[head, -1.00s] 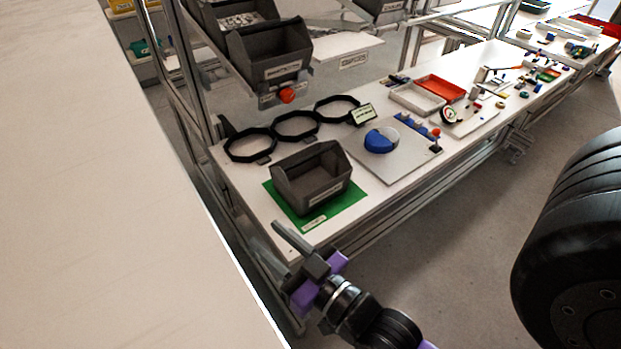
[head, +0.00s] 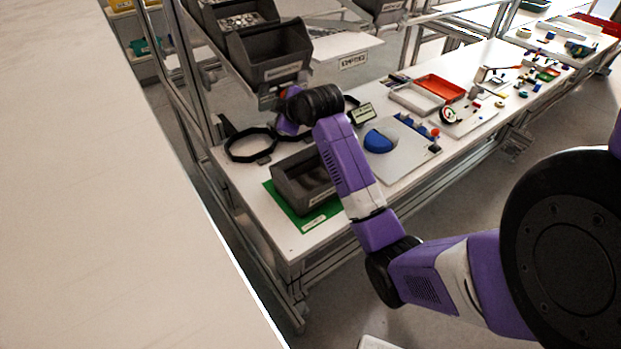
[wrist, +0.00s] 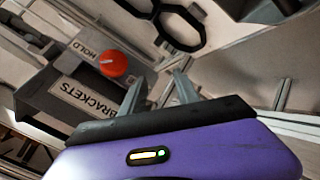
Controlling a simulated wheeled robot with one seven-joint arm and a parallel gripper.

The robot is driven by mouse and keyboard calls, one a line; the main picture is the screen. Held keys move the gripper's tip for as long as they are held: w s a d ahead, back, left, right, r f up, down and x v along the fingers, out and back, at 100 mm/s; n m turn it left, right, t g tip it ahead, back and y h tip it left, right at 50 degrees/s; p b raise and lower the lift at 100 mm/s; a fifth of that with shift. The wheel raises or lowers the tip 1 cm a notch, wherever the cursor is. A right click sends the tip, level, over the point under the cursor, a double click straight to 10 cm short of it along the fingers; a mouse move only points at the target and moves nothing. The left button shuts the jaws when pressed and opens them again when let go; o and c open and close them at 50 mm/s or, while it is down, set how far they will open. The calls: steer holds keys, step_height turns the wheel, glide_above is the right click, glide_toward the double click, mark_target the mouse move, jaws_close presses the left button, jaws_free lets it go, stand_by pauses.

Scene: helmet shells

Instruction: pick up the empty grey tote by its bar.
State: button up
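A dark grey tote (head: 292,194) sits on a green mat (head: 320,217) at the near end of the workbench in the head view. My arm crosses in front of its right side, and the part of its inside that shows looks empty. I cannot make out its bar. My gripper is above and behind the tote, mostly hidden by my wrist in the head view. In the wrist view my gripper (wrist: 160,88) has its two fingers apart with nothing between them. A dark grey object (wrist: 262,10) at the top right edge there may be the tote.
A bin labelled BRACKETS (wrist: 72,95), with a red HOLD knob (wrist: 113,63), is close left of my fingers. Black rings (head: 250,145) lie behind the tote. A white board with a blue piece (head: 379,140) lies to its right. An EMPTIES shelf (head: 345,45) is above.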

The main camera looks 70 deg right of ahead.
mark_target(307, 161)
steer(key=s+f+n+g+y, duration=0.1)
steer(key=s+f+n+g, duration=0.1)
steer(key=s, duration=0.1)
steer(key=s+a+f+n+g+y, duration=0.1)
steer(key=s+f+n+g+y, duration=0.1)
steer(key=s+n, duration=0.1)
steer(key=s+a+f+n+g+y, duration=0.1)
steer(key=s+f+n+g+y, duration=0.1)
steer(key=s+n+g, duration=0.1)
steer(key=shift+s+f, duration=0.15)
steer(key=shift+s, duration=0.35)
steer(key=shift+s+a+f, duration=0.1)
steer(key=shift+s+a, duration=0.05)
steer(key=shift+s, duration=0.05)
steer(key=shift+n, duration=0.3)
steer(key=shift+p+x, duration=0.9)
steer(key=shift+x, duration=3)
steer(key=shift+s+a, duration=0.15)
steer(key=shift+s, duration=0.05)
steer(key=shift+c, duration=0.3)
jaws_close()
